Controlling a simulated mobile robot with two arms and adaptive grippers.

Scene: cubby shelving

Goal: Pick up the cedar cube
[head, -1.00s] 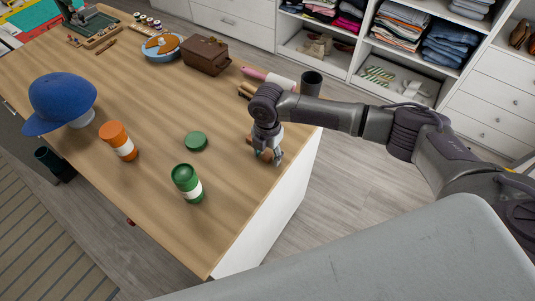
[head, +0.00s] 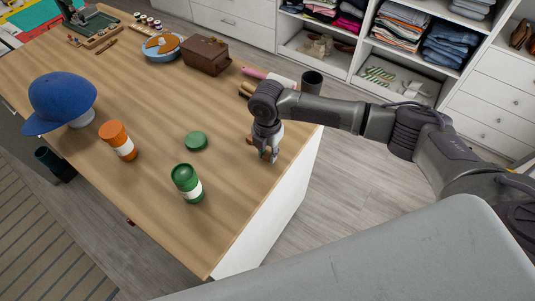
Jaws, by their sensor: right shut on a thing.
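My right gripper (head: 267,155) points down over the wooden tabletop (head: 225,215) near its right edge. Its fingers are shut on a small brown wooden piece, the cedar cube (head: 250,140), which is mostly hidden behind the fingers and wrist; a brown bit shows at their left. I cannot tell whether the cube still touches the tabletop. My left gripper is not in view.
Left of the gripper are a green lid (head: 196,141), a green-capped jar (head: 187,183), an orange jar (head: 118,140) and a blue cap (head: 62,102).

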